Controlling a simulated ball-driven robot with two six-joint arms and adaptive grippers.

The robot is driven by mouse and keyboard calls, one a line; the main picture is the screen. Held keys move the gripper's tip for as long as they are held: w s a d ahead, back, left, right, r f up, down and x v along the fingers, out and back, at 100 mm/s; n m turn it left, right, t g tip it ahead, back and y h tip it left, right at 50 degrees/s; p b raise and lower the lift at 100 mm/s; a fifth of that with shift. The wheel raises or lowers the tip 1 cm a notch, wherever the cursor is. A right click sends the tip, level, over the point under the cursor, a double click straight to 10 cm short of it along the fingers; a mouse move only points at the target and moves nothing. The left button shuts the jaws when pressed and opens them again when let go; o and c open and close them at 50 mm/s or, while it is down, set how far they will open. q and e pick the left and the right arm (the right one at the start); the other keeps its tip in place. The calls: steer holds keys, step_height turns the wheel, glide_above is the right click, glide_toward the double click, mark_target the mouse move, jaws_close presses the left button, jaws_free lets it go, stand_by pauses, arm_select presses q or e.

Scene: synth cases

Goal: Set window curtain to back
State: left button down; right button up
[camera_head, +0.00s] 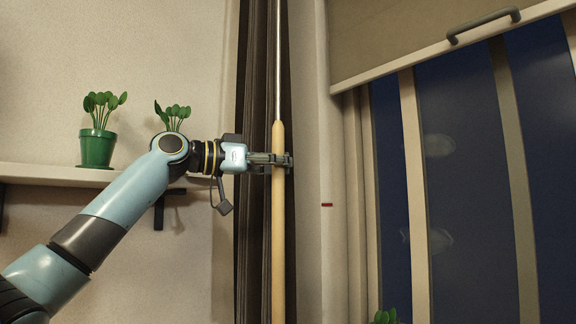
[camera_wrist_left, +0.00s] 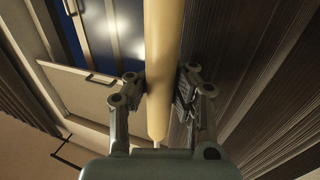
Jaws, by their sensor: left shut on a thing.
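A dark brown curtain (camera_head: 250,260) hangs in folds at the left side of the window (camera_head: 455,180). A long upright rod with a pale wooden handle (camera_head: 278,230) and a thin metal upper part hangs in front of the curtain. My left gripper (camera_head: 284,161) is shut on the wooden handle near its upper end. In the left wrist view, the handle (camera_wrist_left: 160,60) stands between the two fingers of the gripper (camera_wrist_left: 160,88), and curtain folds (camera_wrist_left: 250,60) fill the right side. My right gripper shows in neither view.
A shelf (camera_head: 60,174) on the left wall bears a potted plant (camera_head: 97,147), and a second plant (camera_head: 173,113) shows behind my left arm. A beige blind with a handle (camera_head: 482,25) covers the window's top. Another plant (camera_head: 385,316) shows at the bottom edge.

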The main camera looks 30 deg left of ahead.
mark_target(279, 124)
arm_select(q)
steer(key=shift+f, duration=0.3)
steer(key=c, duration=1.7)
jaws_free()
steer(key=shift+a, duration=0.15)
steer(key=shift+c, duration=0.2)
steer(key=o, duration=0.4)
steer(key=shift+s+a+r, duration=0.2)
steer(key=shift+s+a, duration=0.15)
steer(key=shift+s, duration=0.15)
steer(key=shift+o, duration=1.2)
steer(key=r, duration=1)
steer(key=shift+w+d, duration=0.3)
